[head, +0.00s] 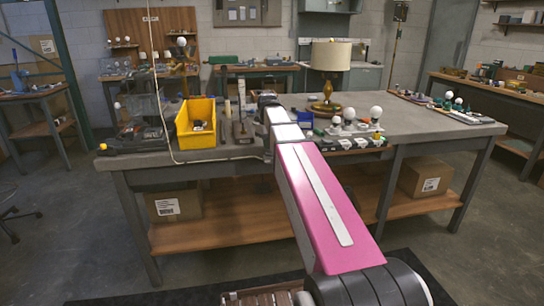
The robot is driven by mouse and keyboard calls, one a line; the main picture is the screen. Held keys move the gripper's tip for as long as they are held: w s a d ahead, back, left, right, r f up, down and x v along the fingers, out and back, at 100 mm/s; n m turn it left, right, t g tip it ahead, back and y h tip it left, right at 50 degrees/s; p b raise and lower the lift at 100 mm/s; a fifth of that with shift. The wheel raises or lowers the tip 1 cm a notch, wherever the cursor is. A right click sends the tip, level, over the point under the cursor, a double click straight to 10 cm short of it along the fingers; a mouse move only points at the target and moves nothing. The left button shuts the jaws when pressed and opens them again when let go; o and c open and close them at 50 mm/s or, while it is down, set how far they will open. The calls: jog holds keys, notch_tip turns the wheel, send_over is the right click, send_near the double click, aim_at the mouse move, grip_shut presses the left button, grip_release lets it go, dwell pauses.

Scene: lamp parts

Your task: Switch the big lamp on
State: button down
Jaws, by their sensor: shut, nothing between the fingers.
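The big lamp (330,56) stands upright on the workbench, right of my arm. It has a wide cream shade and a brass-coloured body on a round base (324,108). No clear glow shows under the shade, and I cannot make out a switch on it. My gripper (267,97) is over the bench, left of the lamp and apart from it. It is small and partly hidden by my own arm. It is shut with nothing held.
The workbench (430,125) carries a yellow bin (196,123) on the left, a small blue bin (305,119), and white bulbs (376,112) in front of the lamp. A pale cord (160,100) hangs at the left and runs along the bench front. Bare bench top lies right of the bulbs.

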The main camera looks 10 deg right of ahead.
aim_at(268, 154)
jog(key=shift+f, duration=1.3)
dwell(0.9)
jog(key=shift+r, duration=3.5)
